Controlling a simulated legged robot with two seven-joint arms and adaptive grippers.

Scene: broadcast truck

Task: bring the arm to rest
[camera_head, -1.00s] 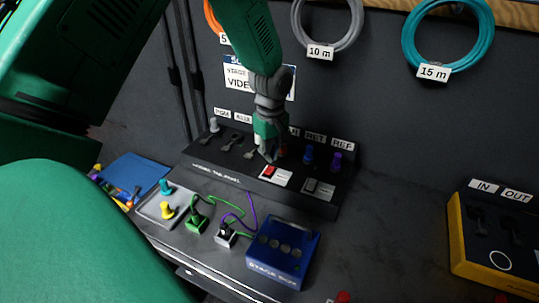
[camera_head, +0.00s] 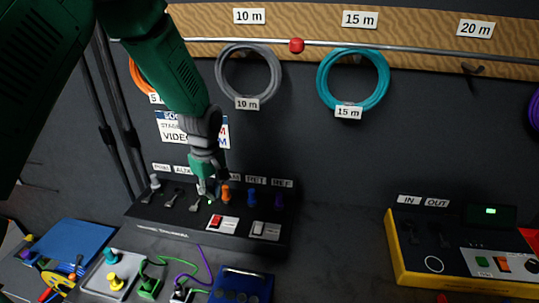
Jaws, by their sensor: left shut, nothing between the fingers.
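My left arm comes in from the upper left. Its gripper (camera_head: 207,188) is shut and empty, pointing down over the black sloped tailpanel (camera_head: 150,215). The fingertips are close to the panel's row of connectors, beside an orange plug (camera_head: 226,193); I cannot tell whether they touch anything. A red rocker switch (camera_head: 216,222) sits on a white plate below the gripper. A small green light shows near the fingertips. My right gripper is not in view.
A yellow-edged tester box (camera_head: 396,255) stands at the right. A grey tray (camera_head: 100,283) with teal and yellow plugs and a blue box (camera_head: 243,284) sit in front. Grey (camera_head: 220,75) and teal (camera_head: 322,80) cable coils hang behind. The bench between panel and tester is clear.

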